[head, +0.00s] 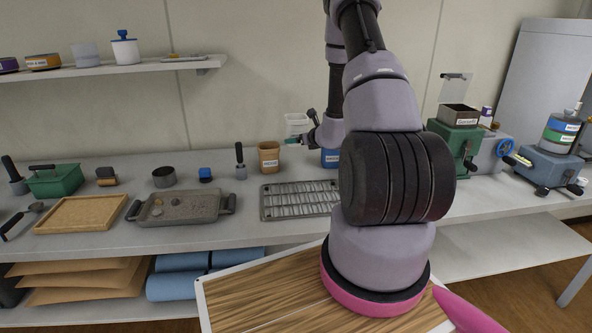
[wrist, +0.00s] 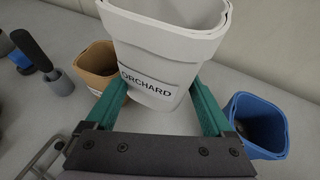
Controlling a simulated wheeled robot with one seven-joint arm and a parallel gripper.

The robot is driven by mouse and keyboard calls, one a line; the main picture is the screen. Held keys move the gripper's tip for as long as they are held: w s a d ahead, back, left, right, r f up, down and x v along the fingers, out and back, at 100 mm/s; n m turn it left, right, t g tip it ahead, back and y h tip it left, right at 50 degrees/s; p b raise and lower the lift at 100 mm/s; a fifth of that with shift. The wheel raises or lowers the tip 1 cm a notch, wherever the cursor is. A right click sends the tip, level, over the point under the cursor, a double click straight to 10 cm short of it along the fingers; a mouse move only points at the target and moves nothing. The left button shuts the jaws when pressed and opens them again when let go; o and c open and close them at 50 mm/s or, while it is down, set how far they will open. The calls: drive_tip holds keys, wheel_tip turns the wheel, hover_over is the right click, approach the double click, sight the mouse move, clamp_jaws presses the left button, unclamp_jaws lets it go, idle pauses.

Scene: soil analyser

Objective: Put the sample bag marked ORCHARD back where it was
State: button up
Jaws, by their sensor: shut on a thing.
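The white sample bag marked ORCHARD (wrist: 165,55) fills the top middle of the wrist view, its label facing the camera. The bag (head: 297,122) also shows in the head view, small, near the back wall. My gripper (wrist: 160,88) is shut on it, with a green finger on each side. In the head view my gripper (head: 297,140) is partly hidden by my arm. The bag looks upright or slightly tilted and seems to be held above the counter; its base is hard to see.
A brown bag (head: 268,158) stands left of the white one and a blue bag (head: 330,158) right of it, with a gap between them. A metal rack (head: 298,201) lies in front. A green machine (head: 455,140) stands to the right. A wall shelf (head: 110,74) is at upper left.

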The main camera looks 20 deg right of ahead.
hover_over(302, 171)
drive_tip(key=f, duration=0.6)
drive_tip(key=shift+w, duration=0.2)
drive_tip(key=shift+f, duration=2.5)
drive_tip(key=shift+f, duration=0.15)
drive_tip(key=o, duration=1.3)
